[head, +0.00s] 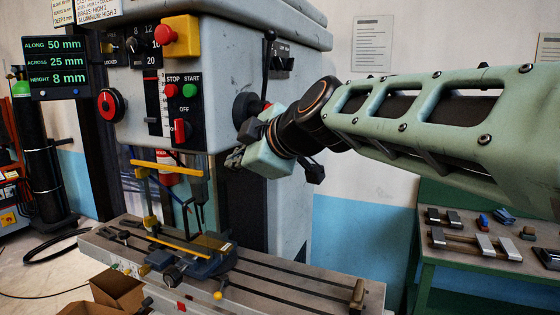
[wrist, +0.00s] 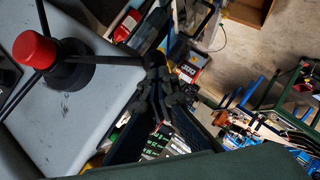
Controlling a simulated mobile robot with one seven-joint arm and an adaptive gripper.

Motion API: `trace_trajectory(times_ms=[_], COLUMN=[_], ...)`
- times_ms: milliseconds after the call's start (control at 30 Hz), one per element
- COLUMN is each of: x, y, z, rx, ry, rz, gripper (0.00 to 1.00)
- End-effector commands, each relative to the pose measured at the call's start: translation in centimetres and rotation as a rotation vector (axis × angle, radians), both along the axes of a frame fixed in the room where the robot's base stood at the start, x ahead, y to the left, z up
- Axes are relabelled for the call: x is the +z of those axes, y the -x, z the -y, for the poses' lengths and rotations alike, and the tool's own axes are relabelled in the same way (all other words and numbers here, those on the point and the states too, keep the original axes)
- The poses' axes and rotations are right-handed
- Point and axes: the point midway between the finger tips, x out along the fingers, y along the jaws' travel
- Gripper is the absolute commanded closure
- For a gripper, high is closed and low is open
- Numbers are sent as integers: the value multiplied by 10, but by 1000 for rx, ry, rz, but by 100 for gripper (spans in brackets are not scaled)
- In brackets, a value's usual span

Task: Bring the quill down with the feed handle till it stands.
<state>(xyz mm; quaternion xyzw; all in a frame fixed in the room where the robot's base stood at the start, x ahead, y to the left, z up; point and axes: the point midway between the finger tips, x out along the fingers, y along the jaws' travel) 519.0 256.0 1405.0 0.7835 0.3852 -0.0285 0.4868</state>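The feed handle (head: 246,106) is a dark hub with black spokes on the right side of the grey machine head. One spoke points up to a dark knob. In the wrist view the hub carries a red cap (wrist: 35,50), and a spoke (wrist: 105,60) runs right to my fingertips. My gripper (head: 236,157) is below the hub; its dark fingers (wrist: 156,66) close together at that spoke's outer end. The grip itself is small and dark. The quill is mostly hidden under the head, behind the guard with yellow bars (head: 165,168).
A vise (head: 205,262) stands on the slotted machine table (head: 285,292) below the head. The readout (head: 55,65) shows along 50, across 25, height 8 mm. Start and stop buttons (head: 181,91) are on the front. A green bench (head: 480,250) with metal parts stands at right.

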Motion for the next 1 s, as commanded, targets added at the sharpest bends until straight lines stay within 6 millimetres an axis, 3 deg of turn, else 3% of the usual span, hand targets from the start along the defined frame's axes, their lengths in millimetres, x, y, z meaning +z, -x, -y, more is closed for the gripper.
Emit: trace_trajectory(times_ms=[667, 1000], x=[-8, -27], y=[-3, -7], z=[1, 2], rx=[-1, -1], ry=[9, 30], rz=[28, 84], gripper=[100, 100])
